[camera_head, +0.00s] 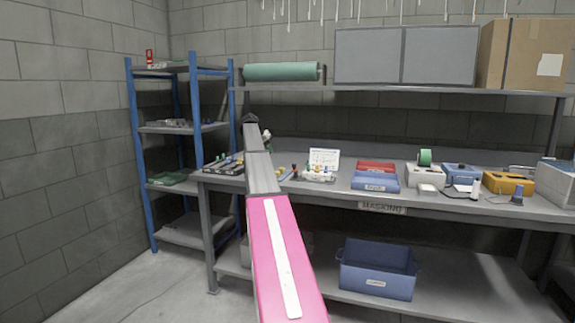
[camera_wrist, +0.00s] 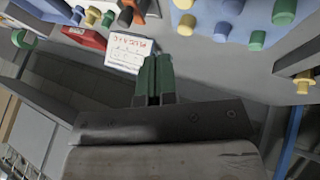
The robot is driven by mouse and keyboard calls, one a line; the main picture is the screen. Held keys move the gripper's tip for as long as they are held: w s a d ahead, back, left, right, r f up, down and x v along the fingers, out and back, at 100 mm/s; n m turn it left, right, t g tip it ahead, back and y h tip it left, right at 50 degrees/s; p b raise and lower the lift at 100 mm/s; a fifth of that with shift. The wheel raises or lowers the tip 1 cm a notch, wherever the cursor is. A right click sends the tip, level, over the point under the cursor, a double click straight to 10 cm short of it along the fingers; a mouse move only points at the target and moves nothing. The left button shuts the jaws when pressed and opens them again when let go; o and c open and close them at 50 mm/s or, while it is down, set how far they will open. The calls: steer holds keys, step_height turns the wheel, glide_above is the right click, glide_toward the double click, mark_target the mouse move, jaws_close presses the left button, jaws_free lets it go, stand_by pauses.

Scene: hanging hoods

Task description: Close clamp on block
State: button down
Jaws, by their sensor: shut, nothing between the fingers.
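My gripper (camera_wrist: 155,82) shows in the wrist view as two dark green fingers close together, with nothing between them. In the wrist view, a pale blue block (camera_wrist: 208,28) with several coloured plugs stands at the upper right, apart from the fingertips. A black and orange piece (camera_wrist: 131,13) lies at the top, left of that block; I cannot tell whether it is the clamp. No clamp is clearly recognisable in either view. In the head view my arm covers part of the bench, and small parts there are too small to tell apart.
The bench (camera_head: 385,194) carries a white card (camera_head: 323,157), a red bin (camera_head: 376,166), a blue bin (camera_head: 374,182) and several devices. A blue-posted rack (camera_head: 197,125) stands left. A shelf (camera_head: 440,89) hangs above the bench, and a blue crate (camera_head: 374,274) sits below.

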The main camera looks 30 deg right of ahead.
mark_target(295, 167)
steer(key=shift+d+r, duration=0.25)
steer(key=x, duration=1)
steer(key=shift+d+f, duration=0.1)
steer(key=shift+f, duration=0.05)
steer(key=shift+s+d, duration=1.25)
steer(key=shift+d, duration=0.15)
